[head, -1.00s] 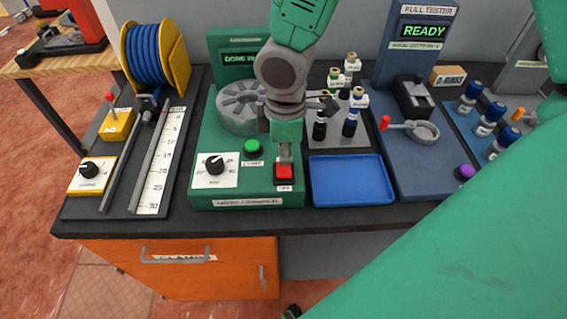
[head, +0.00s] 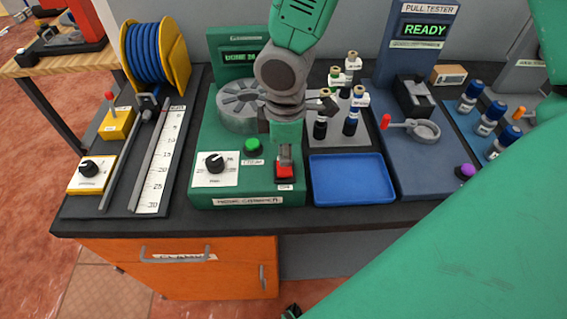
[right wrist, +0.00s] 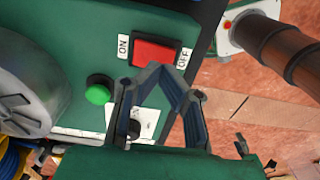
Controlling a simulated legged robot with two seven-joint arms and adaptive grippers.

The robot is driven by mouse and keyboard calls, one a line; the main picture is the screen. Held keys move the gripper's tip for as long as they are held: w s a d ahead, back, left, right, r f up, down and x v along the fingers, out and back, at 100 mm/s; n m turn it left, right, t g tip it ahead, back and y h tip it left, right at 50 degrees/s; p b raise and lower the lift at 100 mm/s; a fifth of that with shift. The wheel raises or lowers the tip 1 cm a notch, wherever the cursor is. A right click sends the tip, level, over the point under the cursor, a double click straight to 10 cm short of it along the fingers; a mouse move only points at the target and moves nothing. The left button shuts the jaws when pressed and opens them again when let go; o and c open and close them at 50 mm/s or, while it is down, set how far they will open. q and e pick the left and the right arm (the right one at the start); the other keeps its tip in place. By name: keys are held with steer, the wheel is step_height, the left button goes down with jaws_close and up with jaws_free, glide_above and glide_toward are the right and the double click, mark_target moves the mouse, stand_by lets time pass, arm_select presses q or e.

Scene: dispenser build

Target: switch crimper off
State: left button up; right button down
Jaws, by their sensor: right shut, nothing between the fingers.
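The crimper is a green machine (head: 230,185) in the left middle of the bench, with a grey round head, a black dial and a green button (head: 253,147). Its red rocker switch (head: 284,172) is at the front right corner and shows large in the right wrist view (right wrist: 153,53), between an ON label and an OFF label. My right gripper (head: 284,165) points down at the switch, shut and empty. In the right wrist view its fingertips (right wrist: 166,69) overlap the switch's edge towards the OFF end. I cannot tell whether they press it. My left gripper is not in view.
A blue tray (head: 352,180) lies right of the crimper, with a rack of bottles behind it. The pull tester (head: 410,150) reads READY. A ruler and cable spool (head: 153,58) stand left. My green arm link covers the lower right.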

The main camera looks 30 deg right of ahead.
mark_target(284, 170)
steer(key=shift+a+f+b, duration=0.1)
steer(key=shift+f+b, duration=0.7)
steer(key=shift+f, duration=0.65)
stand_by(0.5)
steer(key=shift+r, duration=0.1)
step_height(284, 170, up, 7)
steer(key=p, duration=0.7)
steer(key=shift+p, duration=0.3)
